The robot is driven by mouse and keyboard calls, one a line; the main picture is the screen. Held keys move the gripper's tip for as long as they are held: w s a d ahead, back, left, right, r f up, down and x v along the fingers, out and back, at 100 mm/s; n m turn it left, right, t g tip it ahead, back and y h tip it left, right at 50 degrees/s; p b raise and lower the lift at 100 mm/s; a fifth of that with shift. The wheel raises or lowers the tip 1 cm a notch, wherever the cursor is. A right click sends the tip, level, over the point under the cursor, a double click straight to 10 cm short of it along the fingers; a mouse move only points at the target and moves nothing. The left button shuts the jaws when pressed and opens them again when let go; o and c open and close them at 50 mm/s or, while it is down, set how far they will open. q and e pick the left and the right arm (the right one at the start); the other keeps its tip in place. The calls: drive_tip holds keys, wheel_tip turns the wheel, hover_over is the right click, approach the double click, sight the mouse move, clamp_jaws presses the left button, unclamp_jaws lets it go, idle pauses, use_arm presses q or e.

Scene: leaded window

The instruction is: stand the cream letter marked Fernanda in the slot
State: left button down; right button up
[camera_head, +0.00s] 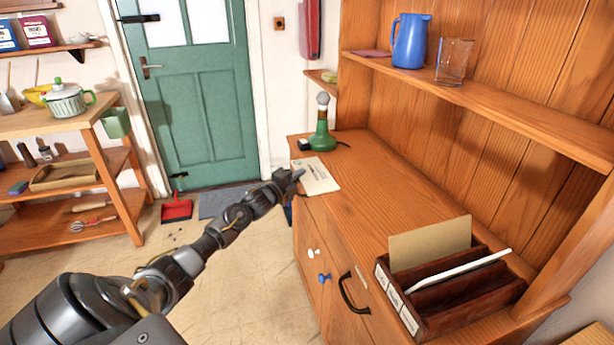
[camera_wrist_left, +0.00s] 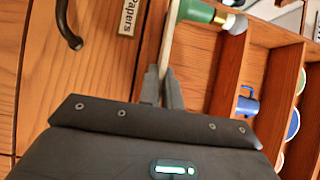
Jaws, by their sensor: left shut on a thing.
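The cream letter (camera_head: 317,175), with small writing I cannot read, is at the far left end of the dresser top, near the green lamp. My left gripper (camera_head: 290,181) is shut on its near left edge. In the left wrist view the letter (camera_wrist_left: 167,45) shows edge-on as a thin pale strip between the fingertips (camera_wrist_left: 164,88). I cannot tell whether it touches the wood. The dark wooden letter rack (camera_head: 465,302) stands at the near right end, with labels on its front. A tan envelope (camera_head: 430,245) stands in its back slot; a white letter (camera_head: 458,270) leans in another.
The green lamp (camera_head: 322,138) with its cord stands just behind the letter. The dresser top (camera_head: 385,205) is clear between letter and rack. A blue jug (camera_head: 411,42) and a glass (camera_head: 454,62) stand on the shelf above. A drawer handle (camera_head: 353,293) projects from the front.

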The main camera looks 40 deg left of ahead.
use_arm(q)
drive_tip(key=shift+r, duration=0.15)
drive_tip(key=shift+r, duration=0.25)
wheel_tip(320, 180, up, 3)
drive_tip(key=shift+f+b, duration=0.2)
drive_tip(key=shift+b, duration=0.1)
drive_tip(key=s+d+r, duration=0.6)
drive_tip(key=s+r, duration=0.4)
drive_tip(key=s, duration=0.3)
drive_tip(key=d+r, duration=0.1)
drive_tip(key=d, duration=2.4)
drive_tip(key=shift+s+d, duration=0.15)
drive_tip(key=shift+s, duration=0.1)
